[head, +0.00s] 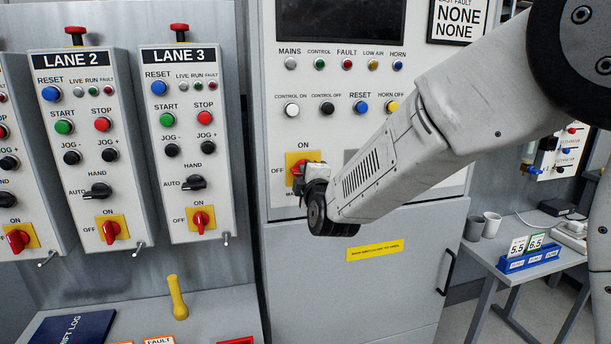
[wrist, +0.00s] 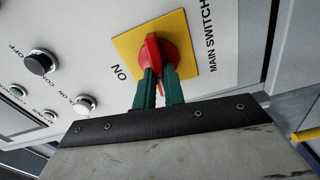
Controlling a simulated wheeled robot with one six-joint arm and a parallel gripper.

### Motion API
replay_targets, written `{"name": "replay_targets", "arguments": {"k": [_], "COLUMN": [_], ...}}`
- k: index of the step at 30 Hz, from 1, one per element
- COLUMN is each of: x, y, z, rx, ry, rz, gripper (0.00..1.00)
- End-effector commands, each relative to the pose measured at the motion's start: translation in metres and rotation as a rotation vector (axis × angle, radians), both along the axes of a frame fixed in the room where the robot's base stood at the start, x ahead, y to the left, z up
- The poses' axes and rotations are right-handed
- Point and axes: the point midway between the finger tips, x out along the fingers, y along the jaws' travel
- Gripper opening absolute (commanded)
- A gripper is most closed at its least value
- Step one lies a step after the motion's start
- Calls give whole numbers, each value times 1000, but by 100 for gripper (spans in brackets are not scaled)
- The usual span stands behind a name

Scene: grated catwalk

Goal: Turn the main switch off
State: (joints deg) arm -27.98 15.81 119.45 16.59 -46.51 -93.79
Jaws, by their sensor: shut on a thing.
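The main switch is a red rotary handle on a yellow plate (wrist: 128,46), low on the grey cabinet panel. The red handle (wrist: 152,50) runs roughly top to bottom in the wrist view, across the line between the ON and MAIN SWITCH labels. My gripper (wrist: 158,90) is shut on the handle, one green finger on each side. In the head view, the plate (head: 290,158) shows ON above and OFF at its left. My gripper (head: 308,171) covers much of the switch there, so the handle's exact angle is hard to read.
Push buttons, including the white control-on button (head: 292,109), sit above the switch. Lane panels (head: 187,140) with similar red switches stand at the left. A closed cabinet door (head: 340,300) is below. A side table with cups (head: 491,225) is at the right.

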Motion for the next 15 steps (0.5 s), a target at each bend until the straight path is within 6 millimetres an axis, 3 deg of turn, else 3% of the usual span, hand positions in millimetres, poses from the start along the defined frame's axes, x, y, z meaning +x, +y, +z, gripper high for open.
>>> {"name": "replay_targets", "arguments": {"k": [15], "x": [-1], "y": [1], "z": [-3], "rx": [-145], "ry": [-38], "rz": [1], "gripper": [0]}}
